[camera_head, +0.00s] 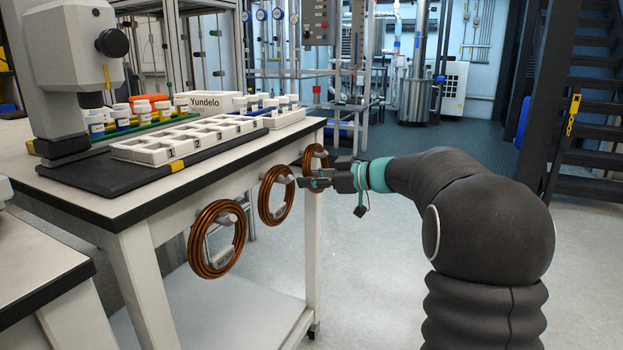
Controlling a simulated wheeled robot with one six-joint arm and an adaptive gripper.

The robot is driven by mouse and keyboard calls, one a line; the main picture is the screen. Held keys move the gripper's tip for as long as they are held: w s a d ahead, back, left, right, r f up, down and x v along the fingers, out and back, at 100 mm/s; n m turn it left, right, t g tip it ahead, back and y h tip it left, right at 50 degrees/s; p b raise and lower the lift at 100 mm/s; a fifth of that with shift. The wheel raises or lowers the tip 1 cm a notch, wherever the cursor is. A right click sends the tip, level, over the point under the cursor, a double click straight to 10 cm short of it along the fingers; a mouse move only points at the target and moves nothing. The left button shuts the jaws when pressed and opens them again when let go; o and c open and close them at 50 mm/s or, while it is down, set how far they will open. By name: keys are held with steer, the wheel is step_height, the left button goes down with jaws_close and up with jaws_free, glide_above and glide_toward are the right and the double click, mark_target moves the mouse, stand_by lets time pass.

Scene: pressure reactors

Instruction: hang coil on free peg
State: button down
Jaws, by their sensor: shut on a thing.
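Three copper-brown coils are in a row along the long side of the white bench. The nearest coil (196,255) hangs on a light peg, with a pale tag inside its ring. The middle coil (264,209) hangs around another light peg (286,180). The farthest coil (307,158) is at the bench's far corner, at my gripper (316,183). My gripper is shut on this coil's lower part. The fingers cover part of the ring. I cannot tell whether a peg passes through it, and no bare peg is clearly visible.
The bench top (140,203) carries a white numbered rack (190,138), capped bottles and a grey instrument (70,55). Its dark edge runs just above the coils. The floor (375,290) right of the bench is clear. Dark stairs (590,130) stand at the right.

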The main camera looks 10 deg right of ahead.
stand_by(0.3)
steer(key=c, duration=0.9)
jaws_free()
